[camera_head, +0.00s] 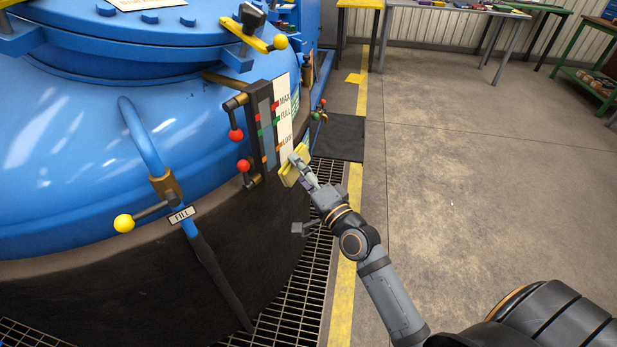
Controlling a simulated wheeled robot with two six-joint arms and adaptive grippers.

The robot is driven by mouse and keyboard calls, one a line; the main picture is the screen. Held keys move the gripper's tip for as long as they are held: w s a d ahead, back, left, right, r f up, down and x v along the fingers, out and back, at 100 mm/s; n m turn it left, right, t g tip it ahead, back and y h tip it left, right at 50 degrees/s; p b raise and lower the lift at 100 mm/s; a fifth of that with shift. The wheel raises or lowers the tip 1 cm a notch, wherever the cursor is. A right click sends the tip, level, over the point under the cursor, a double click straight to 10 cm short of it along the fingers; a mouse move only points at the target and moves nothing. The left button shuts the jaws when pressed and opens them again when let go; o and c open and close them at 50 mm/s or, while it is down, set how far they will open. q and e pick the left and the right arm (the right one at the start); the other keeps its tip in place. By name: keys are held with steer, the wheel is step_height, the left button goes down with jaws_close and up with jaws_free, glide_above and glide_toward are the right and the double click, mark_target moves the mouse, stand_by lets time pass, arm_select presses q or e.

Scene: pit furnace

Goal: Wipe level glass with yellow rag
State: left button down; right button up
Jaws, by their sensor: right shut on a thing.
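The level glass (266,122) is a narrow upright gauge in a dark frame on the side of the blue vessel. A white scale plate (284,112) beside it carries MAX, FULL and a lower mark. My right gripper (300,171) is shut on the yellow rag (291,176). The rag is just right of the gauge's lower end, in front of the scale plate's bottom; I cannot tell whether it touches. My left gripper is not in view.
Red-knobbed valves (236,134) stick out left of the gauge. A FILL pipe with a yellow knob (124,223) stands further left. Floor grating (300,300) runs below the vessel. Open concrete floor (470,170) lies to the right, with tables (455,12) at the back.

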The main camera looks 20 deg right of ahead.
mark_target(273, 153)
steer(key=shift+w+a+b, duration=0.25)
steer(key=shift+w+a, duration=0.4)
steer(key=shift+w, duration=0.3)
steer(key=shift+w+a+b, duration=0.2)
steer(key=shift+w+a, duration=0.4)
steer(key=shift+w, duration=0.35)
steer(key=shift+w+a, duration=0.55)
steer(key=shift+w, duration=0.3)
step_height(273, 153, up, 4)
steer(key=p, duration=0.4)
steer(key=shift+s+r, duration=0.1)
step_height(273, 153, down, 4)
steer(key=b, duration=0.4)
steer(key=shift+f, duration=0.25)
steer(key=shift+r, duration=0.1)
